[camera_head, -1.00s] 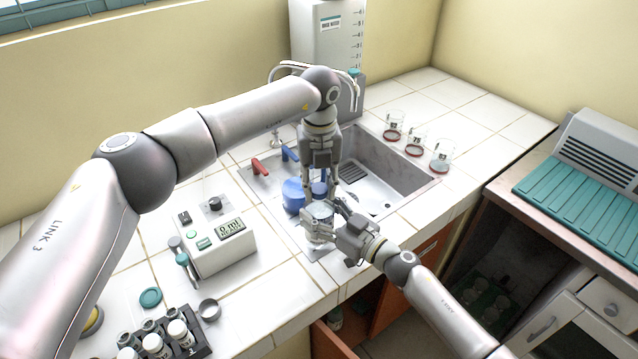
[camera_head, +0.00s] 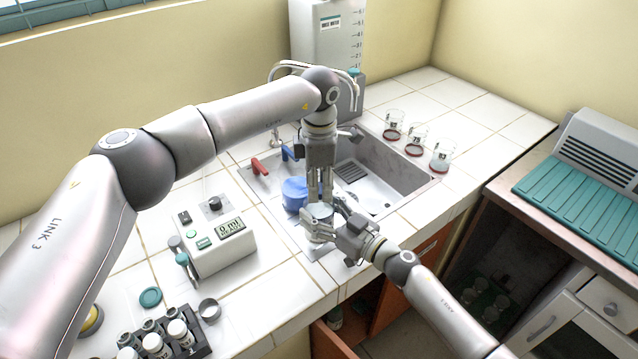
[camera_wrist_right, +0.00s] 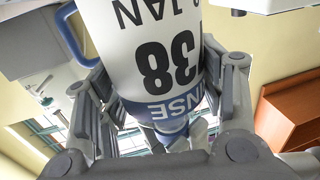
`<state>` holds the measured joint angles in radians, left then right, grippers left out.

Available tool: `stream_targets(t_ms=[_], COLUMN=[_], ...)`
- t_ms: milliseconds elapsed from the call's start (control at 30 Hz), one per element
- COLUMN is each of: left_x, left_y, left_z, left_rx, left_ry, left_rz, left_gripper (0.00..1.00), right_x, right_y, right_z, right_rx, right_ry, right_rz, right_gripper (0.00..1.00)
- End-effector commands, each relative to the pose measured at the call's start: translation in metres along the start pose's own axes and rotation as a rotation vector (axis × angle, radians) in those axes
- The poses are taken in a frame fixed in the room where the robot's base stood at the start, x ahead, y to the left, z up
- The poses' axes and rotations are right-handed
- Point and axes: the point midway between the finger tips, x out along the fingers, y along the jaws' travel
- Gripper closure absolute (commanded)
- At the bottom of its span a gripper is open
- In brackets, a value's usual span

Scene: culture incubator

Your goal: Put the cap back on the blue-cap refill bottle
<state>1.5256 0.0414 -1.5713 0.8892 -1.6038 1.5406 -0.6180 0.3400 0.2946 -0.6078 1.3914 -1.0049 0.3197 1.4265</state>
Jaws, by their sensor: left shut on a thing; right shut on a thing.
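The refill bottle (camera_head: 320,236) stands upright near the sink's front left corner. My right gripper (camera_head: 322,222) is shut around it. In the right wrist view the bottle (camera_wrist_right: 160,55) appears upside down, with a printed label and a blue band, between the fingers of my right gripper (camera_wrist_right: 165,100). My left gripper (camera_head: 320,200) points straight down directly over the bottle's top, its fingers close together. The blue cap is largely hidden between these fingers. Whether it touches the bottle's neck, I cannot tell.
A blue container (camera_head: 294,194) stands just left of my left gripper. The sink (camera_head: 385,185) opens behind and right. A meter box (camera_head: 215,240) and a vial rack (camera_head: 170,340) sit on the left counter. Several glass beakers (camera_head: 416,138) stand on the right.

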Motion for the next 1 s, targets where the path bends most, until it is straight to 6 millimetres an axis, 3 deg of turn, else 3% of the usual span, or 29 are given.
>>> stream_targets(t_ms=[300, 467, 500, 667, 1000], left_x=[-0.0001, -0.0001, -0.0001, -0.0001, -0.0007], left_y=[0.0009, 0.0009, 0.0009, 0.0007, 0.0003], left_z=[-0.0005, -0.0005, -0.0005, -0.0005, -0.0001], left_rx=[0.483, 0.514, 0.514, 0.512, 0.512], left_ry=[0.001, 0.001, 0.001, 0.001, 0.000], left_rz=[0.003, 0.003, 0.003, 0.002, 0.001], left_gripper=[0.97, 0.97, 0.67, 0.46, 0.43], right_x=[0.0000, 0.0000, 0.0000, 0.0000, 0.0000], right_y=[-0.0005, -0.0006, -0.0006, -0.0006, -0.0004], right_z=[-0.0001, -0.0001, -0.0001, -0.0001, 0.0000], right_rx=[-0.001, -0.001, -0.001, -0.001, 0.000], right_ry=[0.000, 0.000, 0.000, 0.000, 0.000], right_rz=[-0.001, -0.002, -0.002, -0.002, -0.001], right_gripper=[1.00, 1.00, 1.00, 1.00, 1.00])
